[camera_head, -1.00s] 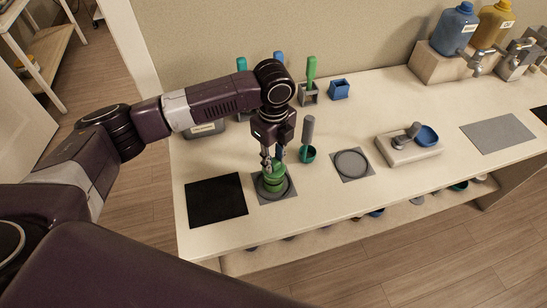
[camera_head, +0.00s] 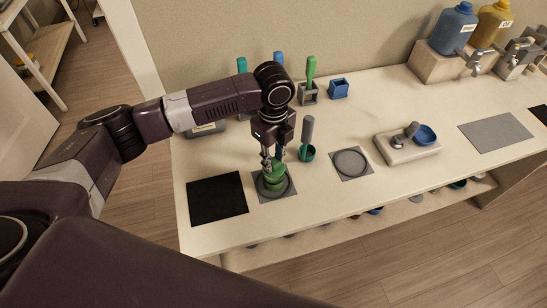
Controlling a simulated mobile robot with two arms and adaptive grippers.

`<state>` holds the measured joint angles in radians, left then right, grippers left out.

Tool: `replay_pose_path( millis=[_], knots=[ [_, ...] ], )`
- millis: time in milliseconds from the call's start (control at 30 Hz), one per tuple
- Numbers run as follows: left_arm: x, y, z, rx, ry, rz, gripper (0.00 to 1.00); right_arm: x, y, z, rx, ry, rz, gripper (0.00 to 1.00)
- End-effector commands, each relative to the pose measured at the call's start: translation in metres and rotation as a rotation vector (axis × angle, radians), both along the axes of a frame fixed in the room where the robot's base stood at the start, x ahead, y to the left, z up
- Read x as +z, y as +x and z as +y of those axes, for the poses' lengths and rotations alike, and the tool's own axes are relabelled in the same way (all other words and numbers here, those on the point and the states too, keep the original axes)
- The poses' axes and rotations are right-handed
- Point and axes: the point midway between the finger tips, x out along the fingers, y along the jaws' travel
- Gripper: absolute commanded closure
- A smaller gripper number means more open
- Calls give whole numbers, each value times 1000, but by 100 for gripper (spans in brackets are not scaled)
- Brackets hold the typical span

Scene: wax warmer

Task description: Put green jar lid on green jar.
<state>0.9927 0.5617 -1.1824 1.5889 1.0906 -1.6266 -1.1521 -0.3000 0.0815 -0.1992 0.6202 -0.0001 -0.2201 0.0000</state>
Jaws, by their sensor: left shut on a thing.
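The green jar (camera_head: 272,184) stands on a grey square mat with a round ring, near the front edge of the table. My left gripper (camera_head: 272,160) points down directly above the jar. It is shut on the green jar lid (camera_head: 276,168), which is at the jar's top. The fingers cover part of the lid, and I cannot tell whether it is fully seated. My right gripper is not in view.
A black mat (camera_head: 217,199) lies left of the jar. A dark green cup with a grey-handled tool (camera_head: 307,133) stands close to the right. An empty grey mat (camera_head: 351,163) and a scale-like block with a blue bowl (camera_head: 425,136) are farther right.

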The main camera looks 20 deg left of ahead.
Motion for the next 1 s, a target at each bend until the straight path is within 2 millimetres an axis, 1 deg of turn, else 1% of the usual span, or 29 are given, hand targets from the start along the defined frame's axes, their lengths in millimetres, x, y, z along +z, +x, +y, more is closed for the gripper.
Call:
replay_pose_path(
  millis=[667,867,900,1000],
  knots=[
    [-11,0,0,0,1,0,100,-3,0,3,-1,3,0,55],
    [-11,0,0,0,1,0,100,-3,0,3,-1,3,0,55],
    [-11,0,0,0,1,0,76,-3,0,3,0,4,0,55],
    [-11,0,0,0,1,0,65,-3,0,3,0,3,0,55]
  ],
)
